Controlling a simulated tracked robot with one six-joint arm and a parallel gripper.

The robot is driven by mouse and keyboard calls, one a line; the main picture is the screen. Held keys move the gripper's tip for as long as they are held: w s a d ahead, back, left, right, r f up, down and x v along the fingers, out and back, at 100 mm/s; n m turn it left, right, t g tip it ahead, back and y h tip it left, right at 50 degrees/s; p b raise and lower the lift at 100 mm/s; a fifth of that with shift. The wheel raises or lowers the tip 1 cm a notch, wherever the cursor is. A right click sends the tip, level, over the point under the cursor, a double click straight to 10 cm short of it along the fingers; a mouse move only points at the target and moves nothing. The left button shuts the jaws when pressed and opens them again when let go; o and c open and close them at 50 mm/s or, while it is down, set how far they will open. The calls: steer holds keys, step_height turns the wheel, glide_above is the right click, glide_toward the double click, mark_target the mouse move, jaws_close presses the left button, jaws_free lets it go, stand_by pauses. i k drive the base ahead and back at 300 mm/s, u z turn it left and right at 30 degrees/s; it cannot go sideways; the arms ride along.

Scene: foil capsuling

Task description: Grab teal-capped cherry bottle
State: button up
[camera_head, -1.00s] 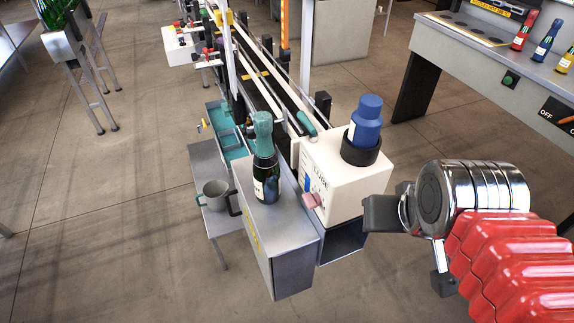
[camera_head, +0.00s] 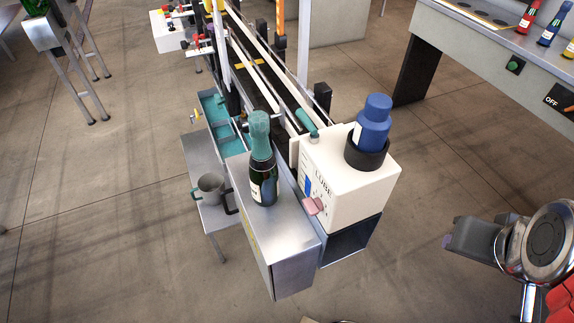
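The teal-capped bottle (camera_head: 264,178) stands upright on a metal box (camera_head: 290,236) at the near end of the conveyor. It has dark green glass, a pale label on its left side and a teal foil cap over its neck. Whether the label says cherry is too small to tell. My gripper (camera_head: 462,240) is well to the right of the bottle, past the white lube machine, and apart from everything. Its dark jaws show as one block, so their opening cannot be made out.
The white lube machine (camera_head: 345,185) with a blue bottle (camera_head: 371,124) in a black ring stands between the teal-capped bottle and my gripper. A grey mug (camera_head: 210,187) sits left on a low shelf. Open floor (camera_head: 440,165) lies right of the machine.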

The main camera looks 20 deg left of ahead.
mark_target(264, 177)
steer(key=z, duration=0.6)
steer(key=k, duration=1.1)
steer(key=u, duration=2.1)
steer(key=i, duration=0.35)
